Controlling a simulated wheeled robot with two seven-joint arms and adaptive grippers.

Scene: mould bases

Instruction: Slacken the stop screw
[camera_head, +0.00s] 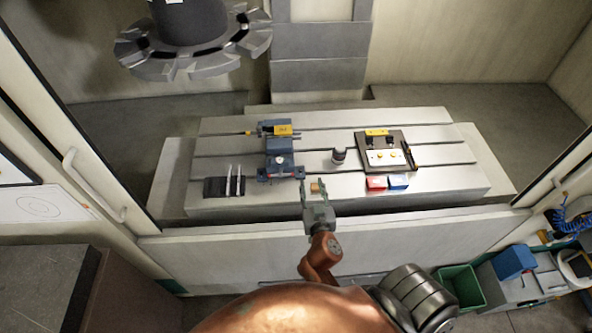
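A blue vise (281,155) stands on the slotted metal table, left of its middle. A thin dark rod with a yellow end (248,132) sticks out from its left side near the back. A yellow block (284,130) sits at the vise's rear. I cannot make out for sure which part is the stop screw. My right gripper (315,187) is at the table's front edge, right of and in front of the vise, with its fingers apart. A small orange-brown block (316,187) shows between the fingertips; contact is not visible. My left gripper is not in view.
A dark-framed plate with a white insert (382,158) is on the right of the slotted table (440,150), with red (376,183) and blue (398,181) blocks before it. A grey cylinder (338,156) stands mid-table. A dark pad with two pins (224,187) lies left. A tool carousel (190,55) hangs above.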

